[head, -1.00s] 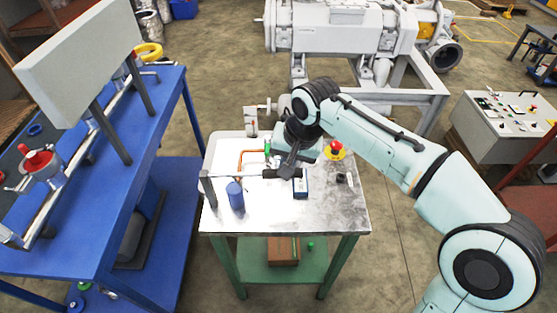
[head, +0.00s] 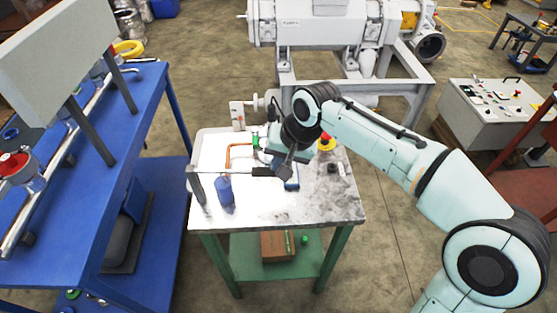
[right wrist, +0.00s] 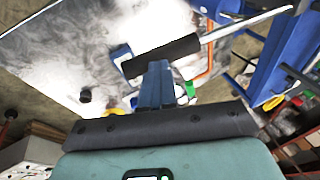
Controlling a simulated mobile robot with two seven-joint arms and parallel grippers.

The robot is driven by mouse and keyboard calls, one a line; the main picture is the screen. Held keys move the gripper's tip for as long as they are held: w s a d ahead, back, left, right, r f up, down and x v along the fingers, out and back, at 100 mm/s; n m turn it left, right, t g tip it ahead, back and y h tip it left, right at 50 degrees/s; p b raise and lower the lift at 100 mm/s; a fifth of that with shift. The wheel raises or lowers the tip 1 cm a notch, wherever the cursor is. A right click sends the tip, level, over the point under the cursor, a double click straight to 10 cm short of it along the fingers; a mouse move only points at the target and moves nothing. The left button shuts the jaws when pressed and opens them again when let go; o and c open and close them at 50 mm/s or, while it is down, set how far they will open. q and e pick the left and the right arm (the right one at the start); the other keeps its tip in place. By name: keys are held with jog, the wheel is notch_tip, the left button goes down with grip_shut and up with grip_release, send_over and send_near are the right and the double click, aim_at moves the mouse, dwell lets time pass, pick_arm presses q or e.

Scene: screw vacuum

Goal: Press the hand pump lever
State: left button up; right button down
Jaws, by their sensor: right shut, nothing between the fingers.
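The hand pump lever is a thin metal rod with a black grip (right wrist: 160,55), seen close in the right wrist view. In the head view the rod (head: 225,171) runs nearly level across the table's left part, from a dark upright post (head: 196,186) to the black grip (head: 264,171). A blue cylinder (head: 225,191) stands just below the rod. My right gripper (head: 283,171) is shut and empty at the grip's right end. In the right wrist view its closed fingers (right wrist: 156,68) reach the grip's edge; whether they touch it is unclear. My left gripper is out of view.
The metal-topped table (head: 310,207) also holds an orange pipe (head: 231,153), a blue box (head: 292,185) partly behind the gripper, and a red-and-yellow button (head: 326,143). A blue bench (head: 130,115) stands left and a large grey machine (head: 320,25) behind. The table's front right is mostly clear.

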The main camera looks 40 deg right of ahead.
jog(key=r+p, duration=0.2)
jog(key=d+r+p, duration=0.1)
jog(key=r+p, duration=0.1)
jog(key=shift+w+p, duration=0.2)
jog(key=shift+p, duration=0.15)
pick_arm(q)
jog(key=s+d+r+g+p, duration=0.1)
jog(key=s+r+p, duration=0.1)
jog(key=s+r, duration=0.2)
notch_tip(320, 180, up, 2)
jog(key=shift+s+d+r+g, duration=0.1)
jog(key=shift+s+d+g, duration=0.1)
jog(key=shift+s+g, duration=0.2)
pick_arm(e)
jog(key=v, duration=0.9)
jog(key=shift+s+d+r, duration=0.2)
jog(key=shift+d+r, duration=0.05)
jog(key=shift+r, duration=0.05)
